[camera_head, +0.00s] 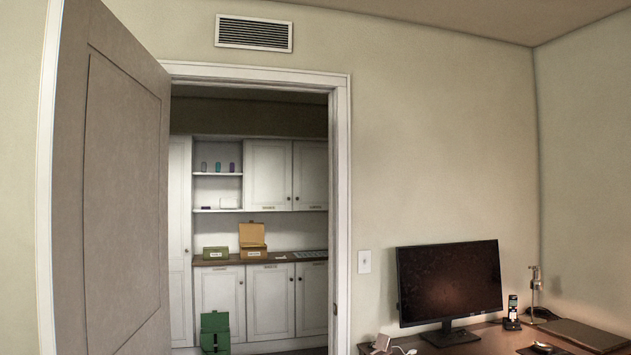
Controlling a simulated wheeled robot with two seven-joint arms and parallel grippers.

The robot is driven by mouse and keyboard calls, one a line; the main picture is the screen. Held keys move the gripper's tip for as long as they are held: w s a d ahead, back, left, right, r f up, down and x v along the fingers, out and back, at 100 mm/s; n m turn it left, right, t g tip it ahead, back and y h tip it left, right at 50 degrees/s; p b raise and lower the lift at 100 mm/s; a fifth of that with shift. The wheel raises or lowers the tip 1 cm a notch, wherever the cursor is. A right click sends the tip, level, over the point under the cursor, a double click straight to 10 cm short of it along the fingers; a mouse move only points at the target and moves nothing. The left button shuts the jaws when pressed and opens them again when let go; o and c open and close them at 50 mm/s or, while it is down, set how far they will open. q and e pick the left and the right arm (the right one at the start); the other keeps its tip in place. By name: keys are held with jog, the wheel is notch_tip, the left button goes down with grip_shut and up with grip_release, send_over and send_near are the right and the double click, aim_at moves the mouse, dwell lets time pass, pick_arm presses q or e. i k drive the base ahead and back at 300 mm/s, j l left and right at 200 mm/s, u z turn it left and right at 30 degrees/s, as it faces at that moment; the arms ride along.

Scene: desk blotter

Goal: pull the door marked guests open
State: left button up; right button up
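Through the open doorway I see white cabinets with small label plates, too small to read, so I cannot tell which door is marked guests. Two upper cabinet doors, a left one (267,172) and a right one (310,172), are shut. Below the counter a left door (219,300), a middle door (270,300) and a right door (311,298) look shut. A tall white door (180,215) stands at the left, partly hidden by the frame. Neither of my grippers is in view.
A grey-brown room door (115,190) stands open at the left of the doorway frame (341,200). A green box (214,330) stands low before the cabinets. A desk (480,341) with a monitor (449,280) is at the right.

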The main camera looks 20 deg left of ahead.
aim_at(310, 158)
jog(key=i+j+u, duration=0.2)
jog(key=i, duration=0.25)
jog(key=i+u, duration=0.2)
jog(key=i, duration=0.3)
jog(key=i+j+u, duration=0.25)
jog(key=i, duration=0.6)
jog(key=i+l+u, duration=0.2)
jog(key=i, duration=0.65)
jog(key=i+l+u, duration=0.1)
jog(key=i+u, duration=0.15)
jog(key=i, duration=1.5)
jog(key=i+z, duration=0.15)
jog(key=i, duration=0.7)
jog(key=i+j, duration=0.15)
jog(key=i, duration=0.7)
jog(key=i+l+z, duration=0.2)
jog(key=i+z, duration=0.2)
jog(key=i, duration=0.15)
jog(key=i+l+z, duration=0.1)
jog(key=i+z, duration=0.35)
jog(key=i+j+z, duration=0.2)
jog(key=i+z, duration=0.2)
jog(key=i, duration=0.25)
jog(key=i+l, duration=0.2)
jog(key=i, duration=0.2)
jog(key=i+l+u, duration=0.1)
jog(key=i+l, duration=0.15)
jog(key=i, duration=0.15)
jog(key=i+l, duration=0.25)
jog(key=i, duration=0.2)
